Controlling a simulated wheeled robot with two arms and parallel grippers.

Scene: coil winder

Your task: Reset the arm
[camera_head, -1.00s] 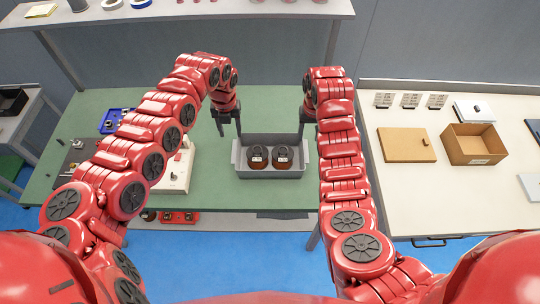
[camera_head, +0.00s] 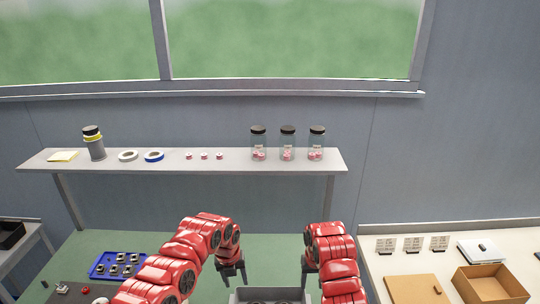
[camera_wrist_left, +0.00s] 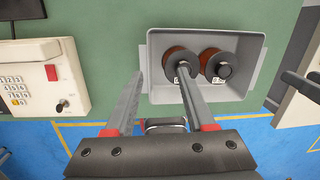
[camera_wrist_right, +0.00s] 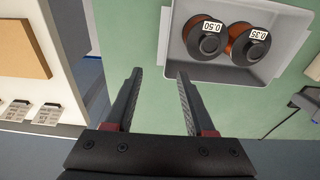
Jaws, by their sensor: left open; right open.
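My left gripper (camera_head: 231,270) is open and empty above the green table, to the left of a grey bin. In the left wrist view its fingers (camera_wrist_left: 152,100) stand apart over the grey bin (camera_wrist_left: 255,88), one finger covering part of a spool. My right gripper (camera_wrist_right: 155,100) is open and empty beside the bin (camera_wrist_right: 172,75); in the head view it is mostly hidden behind my right arm. The bin holds two copper wire spools, labelled 0.50 (camera_wrist_right: 206,38) and 0.35 (camera_wrist_right: 246,45) in the right wrist view.
A grey shelf (camera_head: 200,170) at the back carries jars (camera_head: 287,143), tape rolls (camera_head: 154,156) and small pink spools. A blue tray (camera_head: 118,265) lies at the left. A white keypad device (camera_wrist_left: 40,80) stands left of the bin. A cardboard box (camera_head: 492,284) sits on the right table.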

